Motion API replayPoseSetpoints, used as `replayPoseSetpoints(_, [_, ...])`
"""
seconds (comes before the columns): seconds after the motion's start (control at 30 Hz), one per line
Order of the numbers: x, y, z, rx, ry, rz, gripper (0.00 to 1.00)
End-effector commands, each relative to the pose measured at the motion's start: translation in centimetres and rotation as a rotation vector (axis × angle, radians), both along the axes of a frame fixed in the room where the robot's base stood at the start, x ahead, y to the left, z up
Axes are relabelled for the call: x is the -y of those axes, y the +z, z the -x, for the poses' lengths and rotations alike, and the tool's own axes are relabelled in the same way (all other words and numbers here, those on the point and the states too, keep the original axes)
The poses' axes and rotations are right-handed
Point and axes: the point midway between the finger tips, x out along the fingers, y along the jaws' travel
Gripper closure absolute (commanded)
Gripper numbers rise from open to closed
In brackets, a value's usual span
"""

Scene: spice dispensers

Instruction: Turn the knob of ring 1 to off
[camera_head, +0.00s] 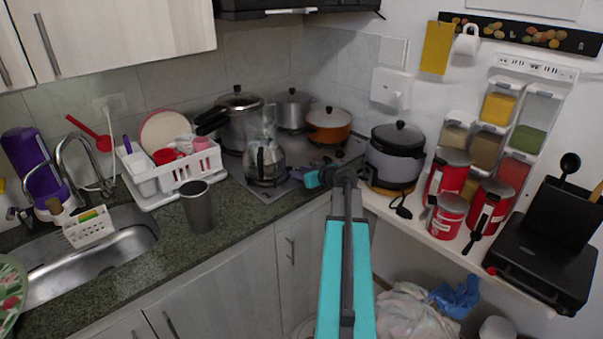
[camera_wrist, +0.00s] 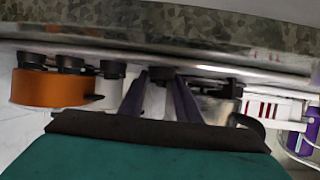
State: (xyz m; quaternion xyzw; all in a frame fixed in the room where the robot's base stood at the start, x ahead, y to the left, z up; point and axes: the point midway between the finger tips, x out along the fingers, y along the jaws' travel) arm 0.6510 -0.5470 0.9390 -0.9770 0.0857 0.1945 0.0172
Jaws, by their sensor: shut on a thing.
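The steel cooktop (camera_head: 250,187) is set in the counter corner, with pots and a glass coffee maker (camera_head: 264,163) on it. My gripper (camera_head: 312,180) is at its right front edge in the head view. In the wrist view, which looks upside down, a row of black knobs (camera_wrist: 68,63) runs along the cooktop's metal edge. My two fingers (camera_wrist: 160,85) are on either side of one black knob (camera_wrist: 159,75) and shut on it. The knob's pointer and any ring label cannot be read. In the head view my arm and gripper hide the held knob.
An orange pot (camera_head: 328,125) and steel pots (camera_head: 238,115) stand at the back. A rice cooker (camera_head: 396,155) stands right of my gripper, and red tins (camera_head: 448,215) fill the side shelf. A dish rack (camera_head: 175,172) and steel cup (camera_head: 199,207) are left.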

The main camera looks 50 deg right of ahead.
Motion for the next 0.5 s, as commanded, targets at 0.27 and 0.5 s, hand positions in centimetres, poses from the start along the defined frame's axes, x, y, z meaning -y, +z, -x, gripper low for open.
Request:
replayPoseSetpoints(0.27, [0.27,-0.35,-0.11,0.002,0.043,0.001,0.92])
replayPoseSetpoints(0.5, [0.27,-0.26,-0.12,0.002,0.095,0.001,0.92])
